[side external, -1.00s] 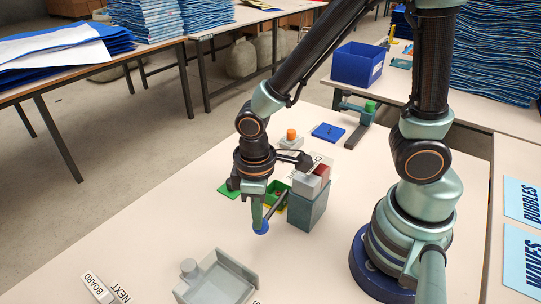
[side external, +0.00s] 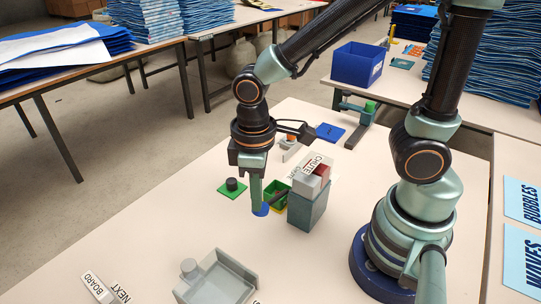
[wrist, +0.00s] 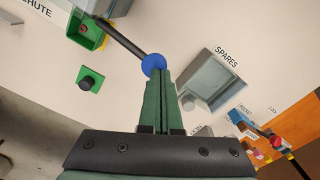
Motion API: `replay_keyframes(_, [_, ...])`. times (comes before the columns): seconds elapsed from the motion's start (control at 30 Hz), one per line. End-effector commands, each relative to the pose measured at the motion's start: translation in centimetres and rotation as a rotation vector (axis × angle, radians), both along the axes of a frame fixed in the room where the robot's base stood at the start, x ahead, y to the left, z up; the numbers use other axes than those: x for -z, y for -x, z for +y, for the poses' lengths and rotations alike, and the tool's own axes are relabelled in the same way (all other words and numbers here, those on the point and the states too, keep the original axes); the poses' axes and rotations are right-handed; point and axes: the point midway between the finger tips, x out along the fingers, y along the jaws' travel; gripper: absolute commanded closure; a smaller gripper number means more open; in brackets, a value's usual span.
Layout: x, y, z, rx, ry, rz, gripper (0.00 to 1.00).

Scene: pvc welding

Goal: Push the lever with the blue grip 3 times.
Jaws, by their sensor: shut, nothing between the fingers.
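The lever is a dark rod with a round blue grip (side external: 264,210), reaching out from a grey-green box (side external: 307,210). In the wrist view the blue grip (wrist: 152,65) sits at the rod's end, just by my fingertips. My gripper (side external: 256,208) points down with its green fingers shut and nothing between them. Its tips (wrist: 165,70) are at the blue grip and look to be touching or nearly touching it; the exact contact is hard to tell.
Behind the lever are a green tray (side external: 276,192) and a green pad with a black knob (side external: 232,187). A grey SPARES tray (side external: 217,279) lies in front. A blue pad (side external: 329,132) lies farther back. The table left of the lever is mostly clear.

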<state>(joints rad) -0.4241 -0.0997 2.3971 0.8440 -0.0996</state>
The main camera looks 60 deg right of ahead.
Motion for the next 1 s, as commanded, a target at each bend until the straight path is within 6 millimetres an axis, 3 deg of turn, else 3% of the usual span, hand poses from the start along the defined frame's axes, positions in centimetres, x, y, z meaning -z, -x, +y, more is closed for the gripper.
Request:
replay_keyframes(0.5, [-2.6,0.0,0.0,0.0,0.0,-0.001,1.0])
replay_keyframes(1.0, [-2.6,0.0,0.0,0.0,0.0,0.0,1.0])
